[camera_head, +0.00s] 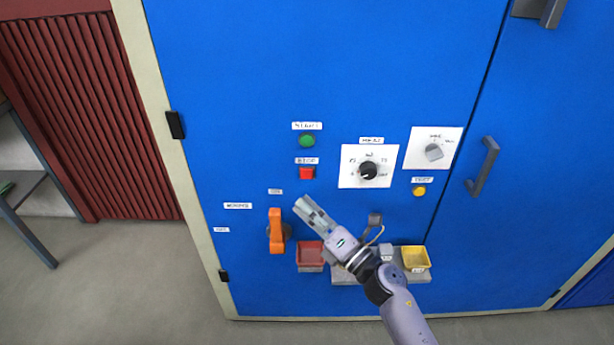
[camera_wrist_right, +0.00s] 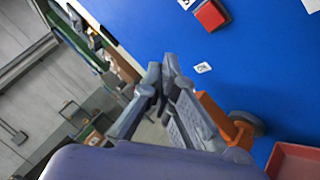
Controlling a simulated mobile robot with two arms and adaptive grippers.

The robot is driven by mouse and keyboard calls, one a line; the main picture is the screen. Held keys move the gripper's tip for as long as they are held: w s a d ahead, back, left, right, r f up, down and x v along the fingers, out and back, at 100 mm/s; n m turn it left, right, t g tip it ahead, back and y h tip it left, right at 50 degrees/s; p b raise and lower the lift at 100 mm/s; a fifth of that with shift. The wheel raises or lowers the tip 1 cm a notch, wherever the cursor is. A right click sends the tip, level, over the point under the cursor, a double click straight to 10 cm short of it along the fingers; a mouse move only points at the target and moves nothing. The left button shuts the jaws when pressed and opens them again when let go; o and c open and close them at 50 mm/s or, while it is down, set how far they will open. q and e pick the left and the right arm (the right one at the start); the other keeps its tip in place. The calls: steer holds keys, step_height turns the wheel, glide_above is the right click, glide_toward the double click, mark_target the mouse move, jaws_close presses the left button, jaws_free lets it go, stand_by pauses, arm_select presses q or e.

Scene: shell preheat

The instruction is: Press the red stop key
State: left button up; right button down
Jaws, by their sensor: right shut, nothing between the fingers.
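The red stop key (camera_head: 307,173) is a small square button on the blue cabinet door, under a white label. It also shows in the right wrist view (camera_wrist_right: 210,15), at the top, apart from the fingers. My right gripper (camera_head: 303,204) is shut and empty, a little below the stop key in the head view and not seen touching it. In the right wrist view its fingertips (camera_wrist_right: 165,75) point up with blue door behind them. My left gripper is not in view.
A green button (camera_head: 307,141) sits above the stop key. A black dial (camera_head: 368,170) and a grey switch (camera_head: 434,152) are to the right. An orange handle (camera_head: 276,231), a red tray (camera_head: 310,255) and a yellow tray (camera_head: 415,257) are lower. A door handle (camera_head: 483,166) sticks out at right.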

mark_target(307, 174)
steer(key=w+b, duration=0.2)
steer(key=w, duration=0.4)
steer(key=shift+w, duration=0.15)
stand_by(1.3)
steer(key=shift+w+b, duration=0.3)
steer(key=shift+b, duration=0.05)
